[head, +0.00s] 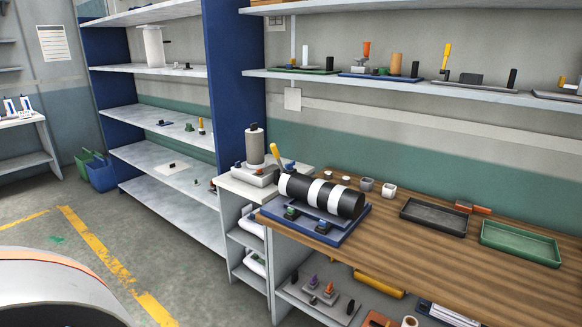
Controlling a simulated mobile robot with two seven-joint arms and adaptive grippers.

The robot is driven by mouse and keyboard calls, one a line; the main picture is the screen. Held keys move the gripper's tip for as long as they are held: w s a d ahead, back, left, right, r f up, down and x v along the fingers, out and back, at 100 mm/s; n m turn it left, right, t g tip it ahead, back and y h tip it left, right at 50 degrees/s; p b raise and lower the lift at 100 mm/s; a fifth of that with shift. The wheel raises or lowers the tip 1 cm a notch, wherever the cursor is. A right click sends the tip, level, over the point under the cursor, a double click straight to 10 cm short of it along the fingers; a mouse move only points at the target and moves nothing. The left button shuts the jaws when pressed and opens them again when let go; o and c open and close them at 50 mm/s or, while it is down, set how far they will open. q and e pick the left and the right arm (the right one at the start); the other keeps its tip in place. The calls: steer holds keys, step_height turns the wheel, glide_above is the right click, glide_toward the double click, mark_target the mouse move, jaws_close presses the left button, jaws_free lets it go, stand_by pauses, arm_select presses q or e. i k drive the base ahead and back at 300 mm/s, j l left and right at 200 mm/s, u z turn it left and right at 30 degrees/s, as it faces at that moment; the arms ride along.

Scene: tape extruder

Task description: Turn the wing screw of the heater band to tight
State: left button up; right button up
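A cylinder with black and white bands (321,195) lies on a blue base (335,235) at the left end of the wooden bench. It looks like the tape extruder's barrel with its heater bands. I cannot tell which band is the heater band meant. Small dark parts with green and blue tops (292,212) sit on the front of the base. The wing screw is too small or hidden to make out. Neither of my grippers is in view.
A grey upright cylinder (255,146) stands on a white stand left of the machine. A black tray (434,216) and a green tray (520,242) lie on the bench at right, with small cups (367,184) behind the machine. The front middle of the bench is clear.

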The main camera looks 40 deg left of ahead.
mark_target(289, 166)
steer(key=i+j, duration=0.15)
steer(key=j, duration=0.25)
steer(key=i+j, duration=0.1)
steer(key=j, duration=0.3)
steer(key=i+j, duration=0.15)
steer(key=j, duration=0.25)
steer(key=i+j, duration=0.1)
steer(key=j, duration=0.3)
